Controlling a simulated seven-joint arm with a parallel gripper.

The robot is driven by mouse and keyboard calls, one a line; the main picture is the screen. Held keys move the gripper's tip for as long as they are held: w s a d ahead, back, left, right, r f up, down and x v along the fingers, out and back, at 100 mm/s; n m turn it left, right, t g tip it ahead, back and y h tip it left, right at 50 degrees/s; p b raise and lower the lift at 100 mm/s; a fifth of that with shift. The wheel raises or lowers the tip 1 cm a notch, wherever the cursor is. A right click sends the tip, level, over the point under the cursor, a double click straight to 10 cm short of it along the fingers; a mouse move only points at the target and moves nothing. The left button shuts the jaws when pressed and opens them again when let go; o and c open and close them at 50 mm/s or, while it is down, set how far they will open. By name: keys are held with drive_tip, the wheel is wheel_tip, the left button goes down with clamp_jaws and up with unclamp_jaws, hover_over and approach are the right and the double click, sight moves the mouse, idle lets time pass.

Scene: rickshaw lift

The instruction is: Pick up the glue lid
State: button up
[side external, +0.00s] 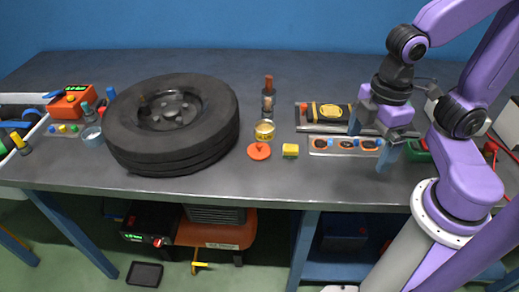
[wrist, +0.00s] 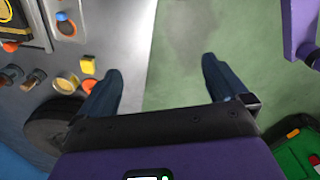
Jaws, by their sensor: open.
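A red-orange lid with a small knob, which looks like the glue lid (side external: 259,151), lies on the table in front of an open yellow can (side external: 265,130). In the wrist view the lid (wrist: 88,86) shows at the left, beside my left-hand finger, and the can (wrist: 66,83) is just left of it. My gripper (side external: 370,140) is open and empty. It hangs above the tray at the table's right part, well to the right of the lid. In the wrist view my gripper (wrist: 162,68) has its fingers spread over the table's front edge and the green floor.
A yellow block (side external: 290,150) sits just right of the lid. A metal tray (side external: 345,146) with blue and orange parts lies right. The table's front strip is clear.

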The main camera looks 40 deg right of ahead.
drive_tip(key=w+a+n, duration=0.2)
drive_tip(key=w+a, duration=0.1)
drive_tip(key=w, duration=0.5)
drive_tip(key=w+a+n, duration=0.2)
drive_tip(key=w+a, duration=0.1)
drive_tip(key=w, duration=0.5)
drive_tip(key=n+h, duration=0.2)
drive_tip(key=n, duration=0.1)
approach(259, 145)
drive_tip(key=f, duration=0.3)
drive_tip(key=d+f, duration=0.1)
drive_tip(key=f, duration=0.5)
drive_tip(key=shift+w+d+f, duration=0.15)
drive_tip(key=shift+d+f, duration=0.15)
drive_tip(key=shift+f, duration=0.1)
drive_tip(key=c, duration=1)
